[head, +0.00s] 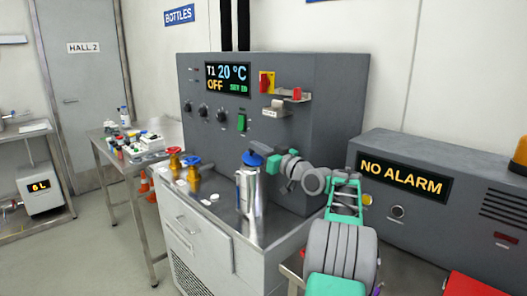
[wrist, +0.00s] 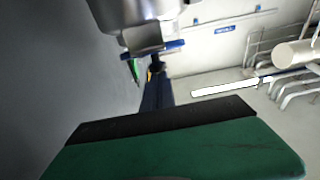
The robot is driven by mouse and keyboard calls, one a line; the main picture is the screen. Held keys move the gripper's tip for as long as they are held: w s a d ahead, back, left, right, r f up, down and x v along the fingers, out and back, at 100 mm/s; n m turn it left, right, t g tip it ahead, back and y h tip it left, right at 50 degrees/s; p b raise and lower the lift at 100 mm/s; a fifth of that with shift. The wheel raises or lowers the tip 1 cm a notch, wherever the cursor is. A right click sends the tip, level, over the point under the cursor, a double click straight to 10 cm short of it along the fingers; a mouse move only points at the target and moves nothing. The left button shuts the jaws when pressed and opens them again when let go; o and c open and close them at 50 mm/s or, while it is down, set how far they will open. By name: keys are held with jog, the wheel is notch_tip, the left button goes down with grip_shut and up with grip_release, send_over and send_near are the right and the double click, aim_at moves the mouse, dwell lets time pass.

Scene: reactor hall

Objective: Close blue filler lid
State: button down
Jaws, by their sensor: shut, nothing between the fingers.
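The blue filler lid (head: 252,158) shows in the head view at the top of a steel canister (head: 251,195). It looks tilted up rather than lying flat on the rim. The canister stands upright on the steel bench top. My gripper (head: 273,165) is shut and empty, just right of the lid and close to it. I cannot tell whether they touch. In the wrist view a green finger with a black pad (wrist: 165,121) fills the bottom. A narrow blue shape lies beyond it; I cannot tell if it is the lid.
A grey control panel (head: 222,92) stands right behind the canister. Red-topped and blue-topped brass valves (head: 193,165) stand to its left. A grey NO ALARM box (head: 405,190) is on the right. A side table (head: 160,128) with small bottles is at the back left.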

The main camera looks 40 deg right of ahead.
jog(key=shift+w+f+b, duration=0.35)
jog(key=shift+w+b, duration=0.05)
jog(key=shift+b, duration=0.15)
jog(key=shift+w, duration=0.15)
jog(key=shift+r, duration=0.1)
dwell(0.4)
